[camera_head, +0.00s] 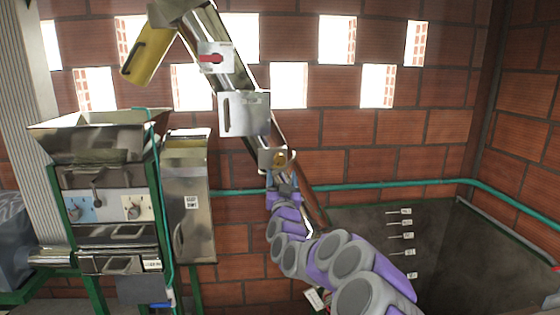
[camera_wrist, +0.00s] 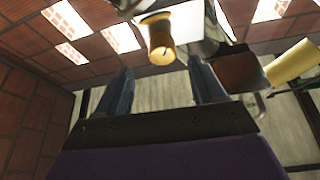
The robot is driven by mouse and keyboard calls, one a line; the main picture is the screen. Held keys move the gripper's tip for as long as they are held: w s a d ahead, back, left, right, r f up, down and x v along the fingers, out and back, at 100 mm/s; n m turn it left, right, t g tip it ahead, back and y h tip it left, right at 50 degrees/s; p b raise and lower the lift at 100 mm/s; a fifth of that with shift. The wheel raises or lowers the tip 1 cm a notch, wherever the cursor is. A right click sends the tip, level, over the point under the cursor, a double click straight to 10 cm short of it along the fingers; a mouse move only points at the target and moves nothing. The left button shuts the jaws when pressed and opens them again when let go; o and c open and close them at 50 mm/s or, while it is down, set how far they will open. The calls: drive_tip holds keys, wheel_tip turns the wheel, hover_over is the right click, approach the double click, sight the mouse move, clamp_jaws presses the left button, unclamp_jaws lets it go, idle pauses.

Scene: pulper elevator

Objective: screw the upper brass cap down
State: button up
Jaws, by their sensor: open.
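In the head view a brass piece (camera_head: 280,160) sits on a small metal box (camera_head: 268,158) on the slanted elevator tube (camera_head: 228,65). My gripper (camera_wrist: 158,85) is open, with a blue-grey finger on each side below the cap and nothing between them. In the head view my gripper (camera_head: 283,178) is just below that box. Whether a finger touches the cap cannot be told.
A yellow spout (camera_head: 148,55) hangs at the tube's top; it also shows in the wrist view (camera_wrist: 293,62). A red switch (camera_head: 211,58) and a handled panel (camera_head: 244,114) are higher on the tube. The pulper machine (camera_head: 100,190) stands left. A teal pipe (camera_head: 400,185) runs along the brick wall.

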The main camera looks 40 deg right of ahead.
sight(280, 163)
drive_tip(key=shift+p+x, duration=0.75)
drive_tip(key=shift+x, duration=3.25)
drive_tip(key=shift+c, duration=0.4)
